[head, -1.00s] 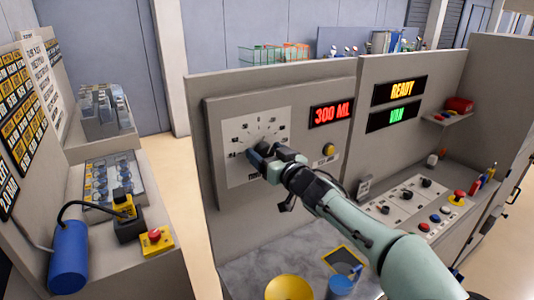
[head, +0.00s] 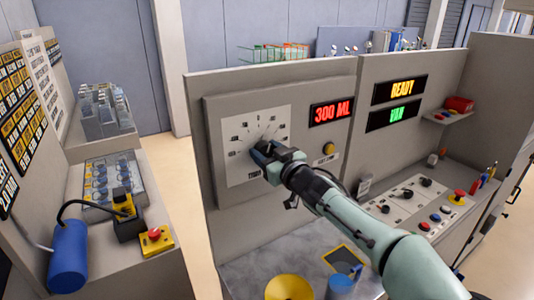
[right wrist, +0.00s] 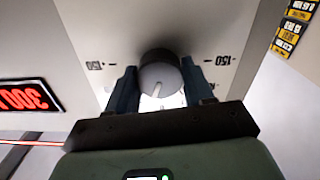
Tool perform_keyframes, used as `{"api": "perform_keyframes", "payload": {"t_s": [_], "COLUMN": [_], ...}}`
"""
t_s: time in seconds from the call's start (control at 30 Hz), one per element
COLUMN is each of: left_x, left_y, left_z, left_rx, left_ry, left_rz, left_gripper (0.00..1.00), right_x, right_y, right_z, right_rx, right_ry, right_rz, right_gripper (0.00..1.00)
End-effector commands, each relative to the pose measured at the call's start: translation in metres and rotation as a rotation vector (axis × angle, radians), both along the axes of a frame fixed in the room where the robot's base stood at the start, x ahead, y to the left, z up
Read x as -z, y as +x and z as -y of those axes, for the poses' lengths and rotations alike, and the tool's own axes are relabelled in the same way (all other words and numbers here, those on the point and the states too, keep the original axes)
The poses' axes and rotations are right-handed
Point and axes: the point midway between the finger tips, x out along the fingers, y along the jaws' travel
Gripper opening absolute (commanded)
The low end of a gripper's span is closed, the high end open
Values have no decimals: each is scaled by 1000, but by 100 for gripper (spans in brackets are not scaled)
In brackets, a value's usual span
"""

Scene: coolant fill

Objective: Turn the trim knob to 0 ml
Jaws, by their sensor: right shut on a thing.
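In the head view my right gripper (head: 262,154) is at the white dial plate (head: 240,125) on the grey panel and hides most of the knob. The right gripper is shut on the knob. Scale marks reading 150 show on both sides of the knob in the wrist view. The red display (head: 331,112) reads 300 ML. My left gripper is not in view.
A yellow button (head: 328,150) sits right of the dial. Displays (head: 402,88) show READY and VAN. A yellow funnel-like bowl (head: 288,288) and a blue container (head: 341,286) stand on the counter below. A second console with a blue cylinder (head: 68,256) is at the left.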

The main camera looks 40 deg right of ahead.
Motion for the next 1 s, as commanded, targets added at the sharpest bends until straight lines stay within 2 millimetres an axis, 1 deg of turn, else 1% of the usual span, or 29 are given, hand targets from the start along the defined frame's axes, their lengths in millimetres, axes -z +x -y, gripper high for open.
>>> {"api": "perform_keyframes", "payload": {"t_s": [0.2,0.43,0.7,1.0], "left_x": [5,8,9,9], "left_y": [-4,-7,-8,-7], "left_z": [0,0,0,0], "left_rx": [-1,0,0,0], "left_ry": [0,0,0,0], "left_rz": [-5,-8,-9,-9], "left_gripper": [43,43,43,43], "right_x": [1,1,0,0], "right_y": [0,0,0,0], "right_z": [-1,-1,-1,-1], "right_rx": [-1,0,0,0], "right_ry": [-148,-266,-324,-329], "right_rz": [-16,-29,-35,-36], "right_gripper": [21,21,21,21]}}
